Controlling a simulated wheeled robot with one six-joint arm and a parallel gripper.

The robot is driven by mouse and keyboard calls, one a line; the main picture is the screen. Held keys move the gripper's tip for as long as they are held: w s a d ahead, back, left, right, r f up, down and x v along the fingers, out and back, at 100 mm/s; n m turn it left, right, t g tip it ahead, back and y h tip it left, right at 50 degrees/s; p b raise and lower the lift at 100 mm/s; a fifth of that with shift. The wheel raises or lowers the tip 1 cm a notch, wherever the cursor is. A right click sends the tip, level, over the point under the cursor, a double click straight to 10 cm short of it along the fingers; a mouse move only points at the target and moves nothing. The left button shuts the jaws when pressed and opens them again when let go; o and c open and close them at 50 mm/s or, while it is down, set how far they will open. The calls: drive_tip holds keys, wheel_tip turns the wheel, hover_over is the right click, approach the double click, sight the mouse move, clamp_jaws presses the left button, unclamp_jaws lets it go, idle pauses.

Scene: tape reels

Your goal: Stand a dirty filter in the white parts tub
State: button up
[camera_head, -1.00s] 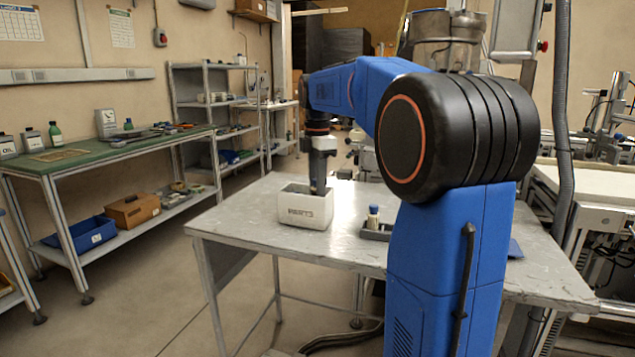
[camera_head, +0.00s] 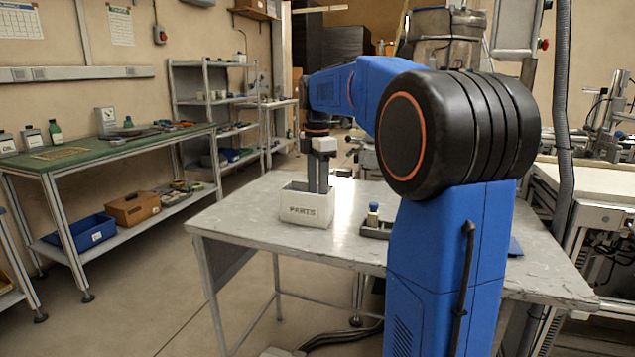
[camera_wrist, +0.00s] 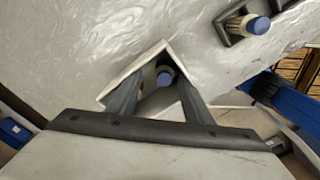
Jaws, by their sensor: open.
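The white parts tub (camera_head: 306,212), marked PARTS, stands on the metal table. Its rim also shows in the wrist view (camera_wrist: 118,84). In the wrist view my gripper (camera_wrist: 160,84) has one finger on each side of the filter, with gaps visible. A second blue-ended filter (camera_head: 373,214) stands in a dark holder (camera_head: 376,231) right of the tub.
The metal table (camera_head: 262,228) is bare around the tub's left and front. The dark holder and its filter also show at the upper right of the wrist view (camera_wrist: 258,25). A green-topped workbench (camera_head: 100,150) with bottles stands apart at the left.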

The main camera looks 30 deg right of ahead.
wheel_tip(320, 180, up, 17)
drive_tip(key=shift+r, duration=0.2)
idle(0.4)
idle(0.4)
drive_tip(key=s+a+f+m+t, duration=0.2)
drive_tip(key=s+a+f+m, duration=0.6)
drive_tip(key=s+a+f, duration=0.45)
drive_tip(key=s+a+f+m+t, duration=0.1)
drive_tip(key=s+f+m, duration=0.3)
drive_tip(key=s+f, duration=0.5)
drive_tip(key=s+a+f+m+t, duration=0.1)
drive_tip(key=s+f+m, duration=0.3)
drive_tip(key=s+f, duration=0.4)
wheel_tip(320, 180, down, 5)
drive_tip(key=shift+s+a+f+m+t, duration=0.1)
drive_tip(key=shift+s+a+m+t, duration=0.25)
drive_tip(key=shift+a, duration=0.35)
